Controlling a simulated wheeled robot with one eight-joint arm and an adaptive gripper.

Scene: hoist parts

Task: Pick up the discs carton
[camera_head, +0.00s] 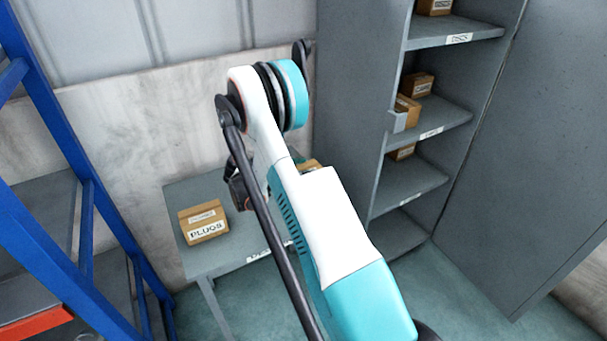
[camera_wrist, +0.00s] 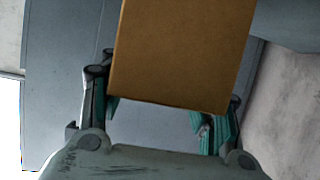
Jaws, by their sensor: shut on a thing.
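In the wrist view a plain brown carton (camera_wrist: 182,50) sits between the two teal-padded fingers of my gripper (camera_wrist: 157,114), which is shut on it. No label shows on the side facing this camera, so I cannot read whether it is the discs carton. In the head view my arm hides most of the gripper. A small piece of a brown carton (camera_head: 309,166) shows just behind the arm, over the back of the grey table. Whether the held carton touches the table cannot be told.
A carton labelled PLUGS (camera_head: 204,222) stands on the left of the grey table (camera_head: 229,258). A grey cabinet (camera_head: 357,80) at the right has several small cartons on its shelves, and its door (camera_head: 540,150) stands open. A blue rack (camera_head: 62,135) is at the left.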

